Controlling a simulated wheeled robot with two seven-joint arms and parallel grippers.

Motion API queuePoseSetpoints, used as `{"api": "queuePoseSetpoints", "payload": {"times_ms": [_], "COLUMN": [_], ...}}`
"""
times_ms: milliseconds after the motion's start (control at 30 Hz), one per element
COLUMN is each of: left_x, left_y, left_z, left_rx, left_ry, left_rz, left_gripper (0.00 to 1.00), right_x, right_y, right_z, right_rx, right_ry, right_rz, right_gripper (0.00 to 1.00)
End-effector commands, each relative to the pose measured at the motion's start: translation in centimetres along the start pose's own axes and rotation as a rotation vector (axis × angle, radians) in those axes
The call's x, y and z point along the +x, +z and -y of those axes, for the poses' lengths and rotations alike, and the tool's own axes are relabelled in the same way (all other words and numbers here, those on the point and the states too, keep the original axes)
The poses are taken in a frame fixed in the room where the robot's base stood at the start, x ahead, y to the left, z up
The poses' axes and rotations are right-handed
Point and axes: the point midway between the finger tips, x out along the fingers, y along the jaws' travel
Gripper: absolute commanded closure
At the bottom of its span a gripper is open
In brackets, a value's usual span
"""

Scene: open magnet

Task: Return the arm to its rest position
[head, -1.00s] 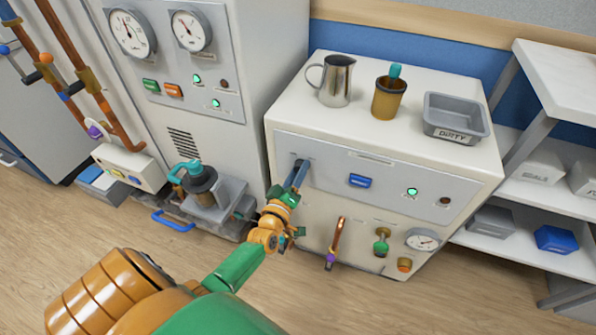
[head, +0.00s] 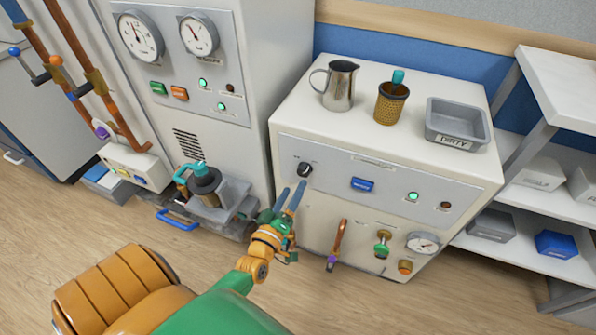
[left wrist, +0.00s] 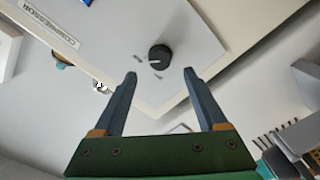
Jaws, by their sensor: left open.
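My left gripper (head: 290,195) is in front of the white cabinet (head: 290,118), a little below and left of a black rotary knob (head: 305,169) on its grey panel. In the left wrist view the two fingers (left wrist: 160,82) stand apart with nothing between them. The black knob (left wrist: 159,57) shows beyond the fingertips, clear of them. My left arm (head: 225,295), orange and green, reaches up from the bottom of the head view. My right gripper is not in view.
A metal jug (head: 341,85), a brown perforated cup (head: 391,102) and a grey "DIRTY" tray (head: 458,124) stand on the cabinet. A copper lever (head: 337,245) and green valve (head: 382,243) stick out of its front. A machine stands left, shelves right. Open floor lies in front.

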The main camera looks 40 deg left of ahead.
Motion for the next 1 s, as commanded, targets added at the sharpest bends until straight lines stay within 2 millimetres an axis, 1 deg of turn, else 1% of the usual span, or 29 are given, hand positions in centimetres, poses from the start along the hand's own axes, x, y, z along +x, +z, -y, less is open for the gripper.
{"api": "queuePoseSetpoints", "payload": {"times_ms": [100,467,533,567,633,667,700,767,800,867,900,967,1000], "left_x": [-0.6,-0.6,-1.0,-1.4,-3.5,-5.0,-7.3,-11.0,-13.6,-17.3,-19.8,-23.4,-25.7], "left_y": [0.0,0.2,1.6,2.9,7.2,9.3,12.1,15.4,17.1,18.9,19.8,20.6,21.0], "left_z": [0.0,0.1,1.0,1.9,4.7,6.3,8.4,11.3,13.0,15.2,16.5,18.2,19.2], "left_rx": [-0.001,0.003,0.042,0.075,0.198,0.263,0.355,0.479,0.552,0.651,0.711,0.795,0.847], "left_ry": [0.000,-0.002,-0.027,-0.049,-0.117,-0.150,-0.189,-0.234,-0.256,-0.279,-0.290,-0.300,-0.304], "left_rz": [0.000,0.004,0.053,0.098,0.259,0.348,0.474,0.652,0.761,0.912,1.006,1.142,1.227], "left_gripper": [0.25,0.25,0.25,0.25,0.25,0.25,0.25,0.25,0.25,0.25,0.25,0.25,0.25], "right_x": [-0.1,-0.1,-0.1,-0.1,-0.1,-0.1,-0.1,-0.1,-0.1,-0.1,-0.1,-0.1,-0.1], "right_y": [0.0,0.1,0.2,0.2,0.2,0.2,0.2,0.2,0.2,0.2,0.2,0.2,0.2], "right_z": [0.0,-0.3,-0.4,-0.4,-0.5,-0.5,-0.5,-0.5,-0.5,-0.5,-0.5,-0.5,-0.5], "right_rx": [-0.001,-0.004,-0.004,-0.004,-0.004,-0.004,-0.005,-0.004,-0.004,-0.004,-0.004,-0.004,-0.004], "right_ry": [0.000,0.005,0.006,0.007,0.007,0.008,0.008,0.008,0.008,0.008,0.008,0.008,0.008], "right_rz": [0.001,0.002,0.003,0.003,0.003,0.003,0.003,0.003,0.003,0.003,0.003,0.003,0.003], "right_gripper": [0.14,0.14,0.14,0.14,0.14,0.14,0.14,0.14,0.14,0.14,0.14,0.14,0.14]}}
